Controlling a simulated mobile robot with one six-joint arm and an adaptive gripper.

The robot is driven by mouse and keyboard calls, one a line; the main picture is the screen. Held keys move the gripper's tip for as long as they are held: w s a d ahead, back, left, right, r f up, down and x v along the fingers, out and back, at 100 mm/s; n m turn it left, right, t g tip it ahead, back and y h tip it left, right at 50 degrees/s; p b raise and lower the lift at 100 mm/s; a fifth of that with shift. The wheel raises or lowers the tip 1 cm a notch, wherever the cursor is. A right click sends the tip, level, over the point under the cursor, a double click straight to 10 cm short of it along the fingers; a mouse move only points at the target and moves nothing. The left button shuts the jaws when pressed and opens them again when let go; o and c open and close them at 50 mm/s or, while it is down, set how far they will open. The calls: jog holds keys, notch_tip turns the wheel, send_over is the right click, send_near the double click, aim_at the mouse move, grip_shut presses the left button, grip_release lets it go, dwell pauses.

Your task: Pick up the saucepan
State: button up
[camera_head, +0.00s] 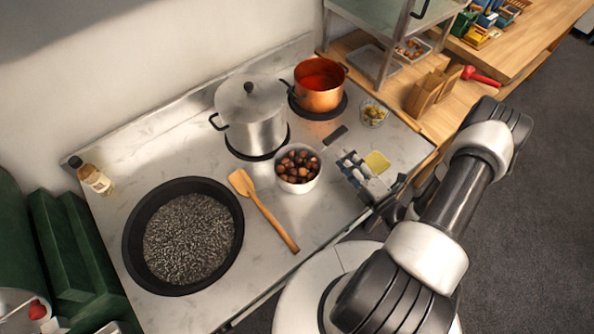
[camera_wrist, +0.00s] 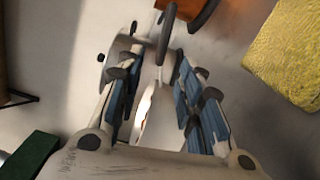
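The saucepan (camera_head: 298,187) is a small pale pan filled with chestnuts, in the middle of the counter in the head view. Its black handle (camera_head: 336,134) points up and right. My gripper (camera_head: 353,166) is low over the counter, just right of the pan and below the handle in the picture. In the wrist view my gripper (camera_wrist: 155,66) has its blue-padded fingers spread apart. A dark handle (camera_wrist: 165,35) shows ahead, between the fingertips. I see no finger closed on it. The pan body is mostly hidden by the fingers in the wrist view.
A lidded steel pot (camera_head: 255,130) and a copper pot (camera_head: 320,98) of red sauce stand behind. A wooden spatula (camera_head: 268,215) and a wide black pan (camera_head: 130,255) lie left. A yellow sponge (camera_head: 377,161) and a small bowl (camera_head: 373,113) are near my gripper.

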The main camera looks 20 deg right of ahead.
aim_at(329, 137)
jog(key=b+x, duration=0.1)
jog(key=x, duration=0.8)
jog(key=shift+w+d+f, duration=0.1)
jog(key=shift+w+f, duration=0.05)
jog(key=shift+w, duration=0.3)
jog(key=shift+c, duration=0.4)
grip_shut()
